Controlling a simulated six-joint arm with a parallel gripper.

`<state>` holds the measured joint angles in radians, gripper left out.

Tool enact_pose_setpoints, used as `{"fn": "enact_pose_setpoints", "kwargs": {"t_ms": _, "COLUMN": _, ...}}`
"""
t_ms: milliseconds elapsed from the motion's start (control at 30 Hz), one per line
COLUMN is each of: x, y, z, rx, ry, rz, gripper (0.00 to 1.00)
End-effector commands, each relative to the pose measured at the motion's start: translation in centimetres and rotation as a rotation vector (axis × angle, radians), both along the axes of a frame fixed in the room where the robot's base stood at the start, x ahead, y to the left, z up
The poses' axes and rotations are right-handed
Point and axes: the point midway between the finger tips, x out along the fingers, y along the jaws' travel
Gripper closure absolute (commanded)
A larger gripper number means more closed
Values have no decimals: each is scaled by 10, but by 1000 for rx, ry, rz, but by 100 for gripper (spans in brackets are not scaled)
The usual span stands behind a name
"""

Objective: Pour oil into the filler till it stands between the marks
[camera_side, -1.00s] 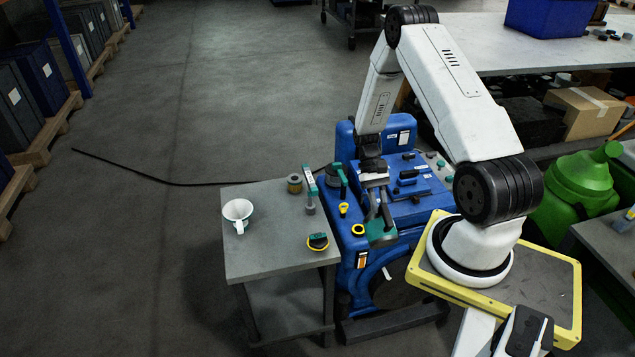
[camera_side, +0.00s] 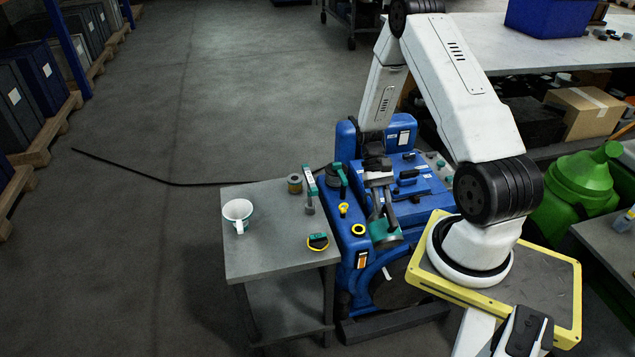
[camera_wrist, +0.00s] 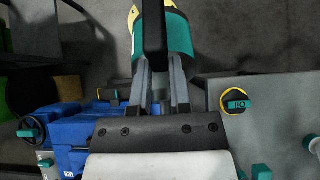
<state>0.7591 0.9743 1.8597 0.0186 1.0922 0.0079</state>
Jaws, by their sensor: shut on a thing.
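My gripper (camera_side: 382,212) is shut on the dark handle of a teal jug (camera_side: 385,237), held over the front of the blue engine (camera_side: 409,168). In the wrist view the jug (camera_wrist: 180,36) sits beyond my fingers (camera_wrist: 160,88), and its yellow spout edge shows at the top. The jug looks tilted; its oil level is hidden. The filler, a yellow ring (camera_side: 358,230) on the engine, lies left of the jug and apart from it in the picture. A yellow dipstick handle (camera_side: 343,208) stands near it. No oil stream or marks can be made out.
A grey side table (camera_side: 258,262) adjoins the engine at left. It carries a white mug (camera_side: 238,212), a yellow-edged black and teal cap (camera_side: 317,242), a small round tin (camera_side: 295,184) and a teal-handled tool (camera_side: 310,185). A green container (camera_side: 575,190) stands at right.

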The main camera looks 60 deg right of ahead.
Motion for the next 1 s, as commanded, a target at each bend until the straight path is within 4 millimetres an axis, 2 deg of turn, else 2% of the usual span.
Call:
{"fn": "enact_pose_setpoints", "kwargs": {"t_ms": 700, "x": -42, "y": 42, "z": 1, "rx": 3, "ry": 2, "rz": 1, "gripper": 100}}
{"fn": "enact_pose_setpoints", "kwargs": {"t_ms": 1000, "x": -50, "y": 50, "z": 1, "rx": 1, "ry": 0, "rz": 1, "gripper": 100}}
